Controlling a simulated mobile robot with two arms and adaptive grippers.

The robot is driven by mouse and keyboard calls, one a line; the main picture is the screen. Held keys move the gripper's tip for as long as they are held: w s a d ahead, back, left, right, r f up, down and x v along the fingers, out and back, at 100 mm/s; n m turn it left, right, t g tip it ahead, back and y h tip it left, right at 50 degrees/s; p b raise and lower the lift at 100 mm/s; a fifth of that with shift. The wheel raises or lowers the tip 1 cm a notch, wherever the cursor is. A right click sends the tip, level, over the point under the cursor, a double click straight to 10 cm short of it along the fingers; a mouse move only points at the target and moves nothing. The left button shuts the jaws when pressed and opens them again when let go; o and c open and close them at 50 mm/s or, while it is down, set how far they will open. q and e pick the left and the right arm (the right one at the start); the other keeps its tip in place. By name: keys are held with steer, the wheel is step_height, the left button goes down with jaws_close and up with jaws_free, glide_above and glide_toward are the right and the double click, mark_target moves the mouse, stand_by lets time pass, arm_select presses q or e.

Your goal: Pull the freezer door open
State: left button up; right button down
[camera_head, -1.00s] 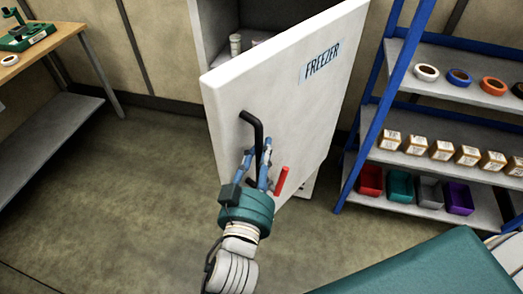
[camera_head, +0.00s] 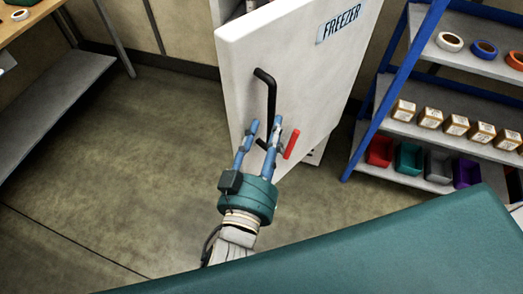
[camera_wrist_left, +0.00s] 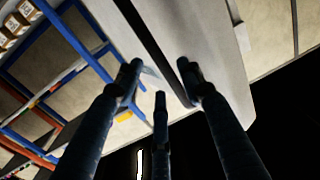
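The white freezer door (camera_head: 315,75) stands open, labelled FREEZER at its top. Its black bar handle (camera_head: 267,88) is upright on the door's front. My left gripper (camera_head: 265,121) is at the lower part of the handle, its fingers spread apart. In the left wrist view the fingers (camera_wrist_left: 163,80) are also spread, and the dark handle (camera_wrist_left: 150,40) runs between the two upper ones. I see no firm grip, and contact cannot be told. A red piece (camera_head: 291,144) sits on the door beside the fingers. My right gripper is out of view.
A blue-framed shelf rack (camera_head: 375,110) with boxes, tape rolls and coloured bins stands close to the right of the door. A wooden-topped table (camera_head: 35,15) is at the upper left. The floor (camera_head: 120,150) left of the door is clear.

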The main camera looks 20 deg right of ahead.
arm_select(q)
steer(key=v, duration=0.6)
steer(key=shift+s+a, duration=0.2)
